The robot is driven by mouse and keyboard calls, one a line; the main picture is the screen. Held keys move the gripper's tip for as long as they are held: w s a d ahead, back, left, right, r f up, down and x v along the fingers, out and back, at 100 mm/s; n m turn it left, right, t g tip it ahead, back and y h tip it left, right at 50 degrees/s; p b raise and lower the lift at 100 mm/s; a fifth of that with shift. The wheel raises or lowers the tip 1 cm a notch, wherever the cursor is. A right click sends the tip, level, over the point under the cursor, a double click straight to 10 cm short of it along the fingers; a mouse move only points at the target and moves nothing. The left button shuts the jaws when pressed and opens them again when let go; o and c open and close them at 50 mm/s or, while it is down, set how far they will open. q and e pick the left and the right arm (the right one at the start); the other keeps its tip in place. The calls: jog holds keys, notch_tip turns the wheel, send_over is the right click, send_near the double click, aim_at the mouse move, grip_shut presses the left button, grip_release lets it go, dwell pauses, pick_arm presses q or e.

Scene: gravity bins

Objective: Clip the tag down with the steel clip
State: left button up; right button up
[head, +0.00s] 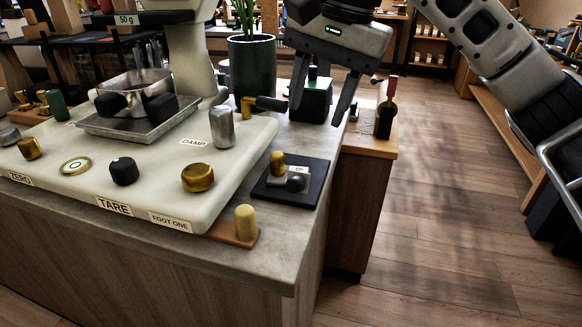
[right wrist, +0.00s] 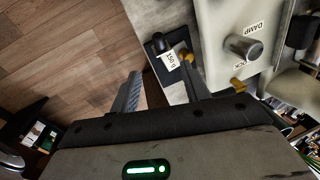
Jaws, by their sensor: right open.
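A dark square pad (head: 268,186) lies on the counter right of the white console. On it sits a small grey metal-looking piece (head: 283,183) with a pale tag (head: 299,170), a brass knob (head: 277,161) and a dark round knob (head: 295,184). I cannot tell which part is the steel clip. The tag also shows in the right wrist view (right wrist: 170,60), partly beside a finger. My right gripper (head: 322,98) is open and empty, above and beyond the pad near the counter's far right end. My left gripper is not in view.
The white console (head: 150,178) with knobs and a steel cylinder (head: 222,127) fills the left. A yellow peg (head: 246,222) stands near the front edge. Floor is open at right.

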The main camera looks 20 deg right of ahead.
aim_at(296, 178)
jog(key=x, duration=1.4)
jog(key=shift+s, duration=0.25)
jog(key=c, duration=1)
